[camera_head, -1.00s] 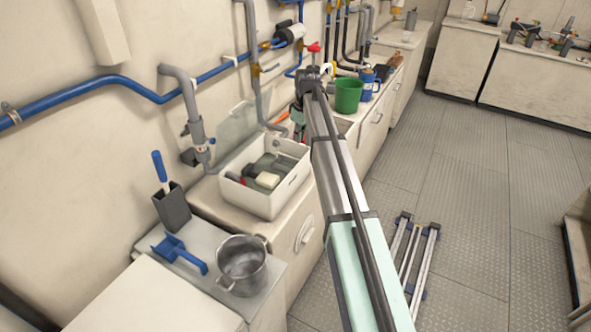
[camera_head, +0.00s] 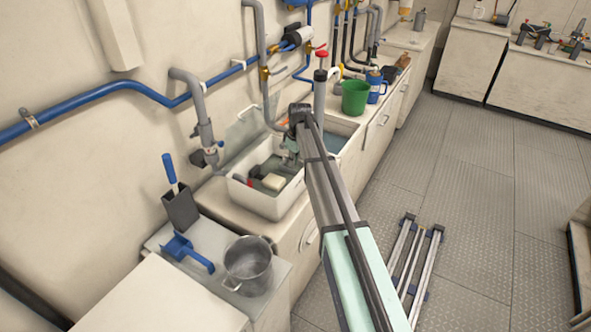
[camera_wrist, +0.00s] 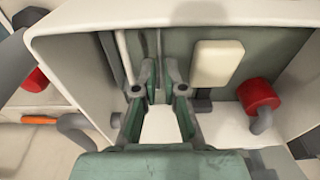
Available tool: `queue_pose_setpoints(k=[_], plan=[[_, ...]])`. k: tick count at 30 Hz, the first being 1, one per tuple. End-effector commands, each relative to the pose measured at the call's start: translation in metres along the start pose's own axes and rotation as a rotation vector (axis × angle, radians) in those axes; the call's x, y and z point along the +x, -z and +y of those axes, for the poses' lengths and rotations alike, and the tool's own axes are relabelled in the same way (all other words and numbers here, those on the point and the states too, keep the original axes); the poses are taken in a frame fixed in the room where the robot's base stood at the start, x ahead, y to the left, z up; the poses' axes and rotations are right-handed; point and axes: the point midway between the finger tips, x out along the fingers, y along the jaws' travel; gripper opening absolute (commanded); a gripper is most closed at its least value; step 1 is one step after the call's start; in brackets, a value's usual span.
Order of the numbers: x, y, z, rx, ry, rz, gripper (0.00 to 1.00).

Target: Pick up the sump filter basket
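No thing in view is clearly recognisable as the sump filter basket. A grey metal pot-like vessel (camera_head: 248,265) with a small side handle stands on the near counter, left of my arm; I cannot tell whether it is the basket. My gripper (camera_head: 291,150) reaches over the white open bin (camera_head: 262,203). In the wrist view my gripper (camera_wrist: 160,78) points down into the bin, its fingertips a little apart, with no object visibly held. A cream block (camera_wrist: 218,63) and a red-ended grey piece (camera_wrist: 260,95) lie beside the fingers. My arm hides part of the bin.
A blue scoop (camera_head: 188,252) and a dark holder with a blue-handled tool (camera_head: 180,208) stand near the vessel. A green bucket (camera_head: 355,97) and blue mug (camera_head: 376,90) stand beyond the sink. Blue pipe (camera_head: 95,95) runs along the wall. Rails (camera_head: 415,260) lie on the floor.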

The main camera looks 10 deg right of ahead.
Motion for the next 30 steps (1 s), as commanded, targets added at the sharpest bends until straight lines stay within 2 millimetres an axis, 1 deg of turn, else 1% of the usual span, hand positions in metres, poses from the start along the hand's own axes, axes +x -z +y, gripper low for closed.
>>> queue_pose_setpoints(k=[5, 8, 15, 18, 24, 25, 26, 30], plan=[[0.006, 0.001, 0.0, 0.0, 0.001, -0.001, 0.09], [0.014, 0.002, 0.0, 0.0, 0.002, -0.002, 0.09], [0.045, 0.003, 0.001, 0.0, 0.002, -0.002, 0.09], [0.052, 0.003, 0.001, 0.0, 0.001, 0.0, 0.09], [0.054, 0.003, 0.001, 0.0, 0.0, 0.0, 0.09], [0.054, 0.003, 0.001, 0.0, 0.0, 0.0, 0.06], [0.054, 0.003, 0.001, 0.0, 0.0, 0.0, 0.0], [0.054, 0.003, 0.001, 0.0, 0.0, 0.0, 0.0]])
